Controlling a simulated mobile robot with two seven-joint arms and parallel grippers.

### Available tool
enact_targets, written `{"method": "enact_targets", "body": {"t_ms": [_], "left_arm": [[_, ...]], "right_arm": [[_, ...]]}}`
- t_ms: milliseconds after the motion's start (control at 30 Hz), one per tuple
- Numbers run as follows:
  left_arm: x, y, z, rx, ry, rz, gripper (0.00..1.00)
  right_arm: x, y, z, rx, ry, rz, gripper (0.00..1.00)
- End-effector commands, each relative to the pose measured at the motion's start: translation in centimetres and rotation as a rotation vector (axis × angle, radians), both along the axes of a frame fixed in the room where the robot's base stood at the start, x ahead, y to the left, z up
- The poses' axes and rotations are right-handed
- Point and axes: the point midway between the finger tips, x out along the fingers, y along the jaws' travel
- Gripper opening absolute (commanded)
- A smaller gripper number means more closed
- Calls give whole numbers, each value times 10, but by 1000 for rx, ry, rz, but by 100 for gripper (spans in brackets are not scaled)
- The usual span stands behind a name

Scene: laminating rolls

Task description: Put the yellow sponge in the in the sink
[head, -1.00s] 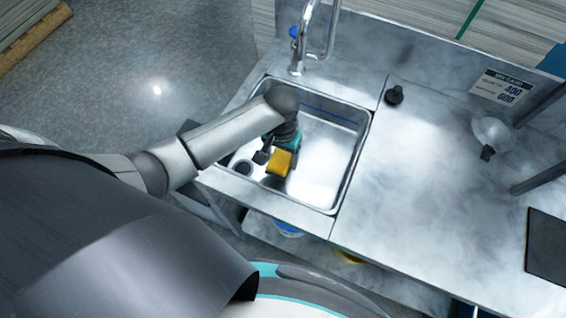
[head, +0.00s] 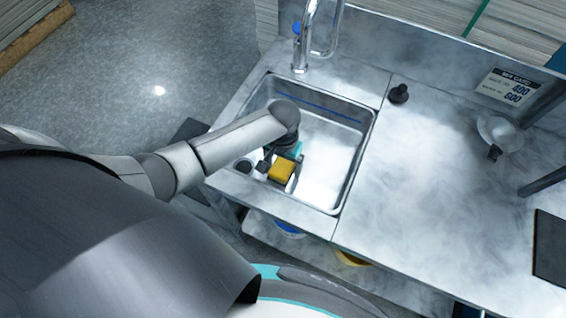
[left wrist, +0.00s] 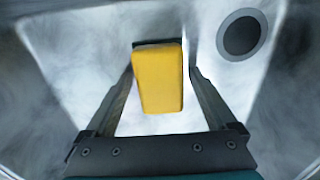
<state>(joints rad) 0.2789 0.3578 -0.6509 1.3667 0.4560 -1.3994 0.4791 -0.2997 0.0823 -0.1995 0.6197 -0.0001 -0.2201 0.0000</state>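The yellow sponge (head: 281,170) is low inside the metal sink (head: 335,160), near its front left and close to the drain. My left gripper (head: 276,174) reaches down into the basin with its fingers on either side of the sponge. In the left wrist view the sponge (left wrist: 158,80) sits between the fingers (left wrist: 162,75), with a bright gap beside the right finger, so the gripper looks open. I cannot tell whether the sponge fully touches the sink floor. My right gripper is not in view.
The drain (left wrist: 241,35) is right of the sponge in the wrist view. A faucet (head: 301,50) stands behind the basin. The counter (head: 430,190) to the right is mostly clear, with a small black object (head: 398,94) and a dark panel (head: 550,247).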

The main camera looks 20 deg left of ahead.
Motion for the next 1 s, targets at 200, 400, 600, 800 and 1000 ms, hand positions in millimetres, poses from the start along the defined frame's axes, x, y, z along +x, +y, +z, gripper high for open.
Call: {"method": "enact_targets", "body": {"t_ms": [200, 400, 600, 800, 1000], "left_arm": [[0, 0, 0, 0, 0, 0, 100], [0, 0, 7, 0, 0, -1, 100], [1, 1, 45, 0, -3, -1, 100], [1, 0, 88, -1, -3, 0, 100], [0, 0, 116, -1, -1, 0, 100]], "right_arm": [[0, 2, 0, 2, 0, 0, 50], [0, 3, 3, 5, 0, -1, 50], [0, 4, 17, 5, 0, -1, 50], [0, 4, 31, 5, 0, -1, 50], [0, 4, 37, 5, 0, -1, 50]]}}
